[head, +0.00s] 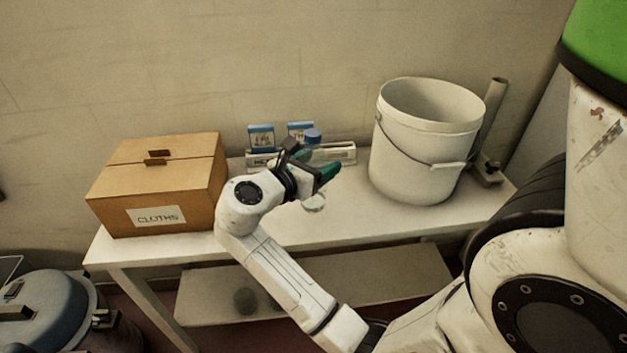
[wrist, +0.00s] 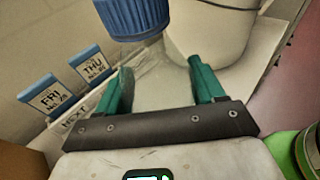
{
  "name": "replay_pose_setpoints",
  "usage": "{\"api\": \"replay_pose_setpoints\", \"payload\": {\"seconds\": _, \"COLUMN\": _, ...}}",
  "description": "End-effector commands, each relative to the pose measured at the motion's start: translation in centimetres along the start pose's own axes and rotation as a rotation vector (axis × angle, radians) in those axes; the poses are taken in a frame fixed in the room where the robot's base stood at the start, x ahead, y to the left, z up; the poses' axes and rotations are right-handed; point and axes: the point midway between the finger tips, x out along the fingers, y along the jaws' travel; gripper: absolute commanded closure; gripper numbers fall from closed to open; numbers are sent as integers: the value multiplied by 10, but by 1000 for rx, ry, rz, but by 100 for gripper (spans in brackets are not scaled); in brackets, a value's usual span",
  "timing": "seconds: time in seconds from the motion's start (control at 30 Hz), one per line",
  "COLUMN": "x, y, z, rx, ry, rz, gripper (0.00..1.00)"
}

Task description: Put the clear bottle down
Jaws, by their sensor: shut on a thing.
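The clear bottle has a blue cap (head: 312,135) and a see-through body (head: 315,203), mostly hidden behind my gripper in the head view. My gripper (head: 317,165) is shut on the bottle, over the middle of the white table (head: 345,215). In the wrist view, the green fingers (wrist: 160,78) stand on both sides of the clear body, with the blue cap (wrist: 136,17) above them. The bottle looks about upright. I cannot tell whether its base touches the table.
A cardboard box marked CLOTHS (head: 160,185) stands on the table at left. A white bucket (head: 415,150) stands at right, a grey tube (head: 493,110) beside it. Behind my gripper is a rack (head: 345,153) with blue-topped day cards (head: 261,138). The front middle is clear.

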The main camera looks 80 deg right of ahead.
Motion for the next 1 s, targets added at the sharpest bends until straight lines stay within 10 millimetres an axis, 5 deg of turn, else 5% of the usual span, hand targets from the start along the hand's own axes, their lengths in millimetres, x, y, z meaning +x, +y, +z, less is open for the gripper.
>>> {"api": "replay_pose_setpoints", "payload": {"seconds": 0.53, "x": 17, "y": 15, "z": -46, "rx": 0, "ry": -1, "rz": 0, "gripper": 76}}
{"api": "replay_pose_setpoints", "payload": {"seconds": 0.97, "x": 17, "y": 15, "z": -50, "rx": 0, "ry": -1, "rz": 2, "gripper": 76}}
{"api": "replay_pose_setpoints", "payload": {"seconds": 1.0, "x": 18, "y": 15, "z": -51, "rx": 1, "ry": 0, "rz": 2, "gripper": 29}}
